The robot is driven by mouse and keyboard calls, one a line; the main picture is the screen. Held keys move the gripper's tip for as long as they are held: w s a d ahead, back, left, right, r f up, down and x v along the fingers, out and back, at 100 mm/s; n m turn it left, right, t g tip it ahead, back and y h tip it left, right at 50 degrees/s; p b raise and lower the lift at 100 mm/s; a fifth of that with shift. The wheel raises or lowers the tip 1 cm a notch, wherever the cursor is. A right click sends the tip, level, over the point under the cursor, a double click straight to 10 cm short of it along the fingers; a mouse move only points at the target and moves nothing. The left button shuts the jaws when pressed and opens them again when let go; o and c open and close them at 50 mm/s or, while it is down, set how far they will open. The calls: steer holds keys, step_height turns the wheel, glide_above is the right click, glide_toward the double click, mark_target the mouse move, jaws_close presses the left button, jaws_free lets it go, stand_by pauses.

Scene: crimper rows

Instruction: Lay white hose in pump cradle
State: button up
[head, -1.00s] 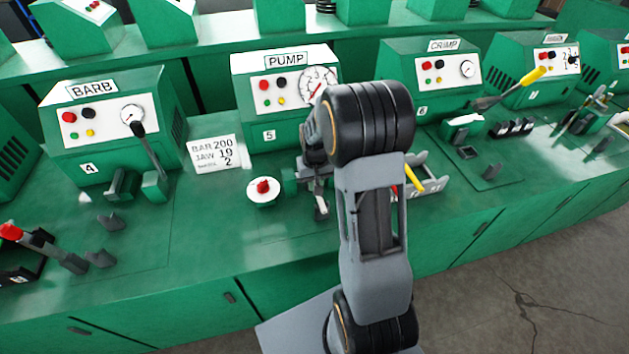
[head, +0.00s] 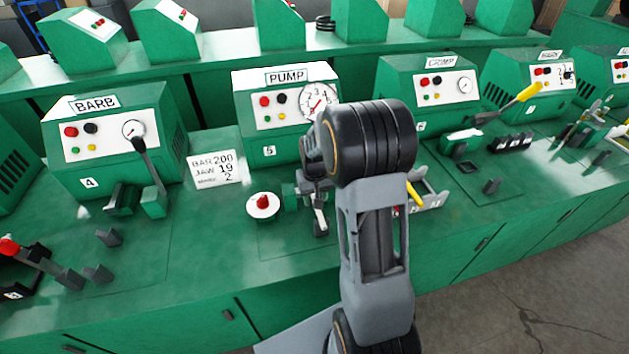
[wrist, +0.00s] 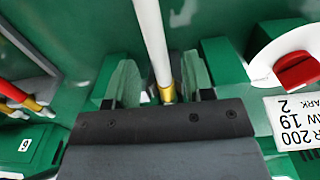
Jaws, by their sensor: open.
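The white hose (wrist: 152,35) runs down the wrist view and ends in a brass fitting (wrist: 167,92) near my gripper (wrist: 160,80). My gripper is open, with one pale finger on each side of the hose and a visible gap to each. Green cradle blocks (wrist: 222,60) stand on both sides of the fingers. I cannot tell whether the hose rests fully in the cradle. In the head view my gripper (head: 317,188) is low in front of the PUMP station (head: 288,100), partly hidden by my arm. A small pale piece of the hose (head: 320,219) shows below it.
A red knob on a white disc (head: 263,204) stands just left of my gripper. A card (head: 215,169) reads BAR 200, JAW 19. The BARB station (head: 110,135) is left and the CRIMP station (head: 440,90) is right. A grey tray with yellow and red handles (head: 428,194) is close right.

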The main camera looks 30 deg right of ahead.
step_height(320, 180, up, 13)
stand_by(0.4)
steer(key=shift+f, duration=0.1)
steer(key=s+a+r+n+t, duration=0.1)
steer(key=s+a+t, duration=0.1)
steer(key=s+a, duration=0.3)
steer(key=s+a+r+n+t, duration=0.1)
steer(key=s+a, duration=0.4)
steer(key=s, duration=0.6)
steer(key=shift+n+t, duration=0.3)
steer(key=shift+t, duration=0.1)
steer(key=shift+s+r, duration=0.1)
steer(key=shift+c, duration=0.7)
stand_by(0.5)
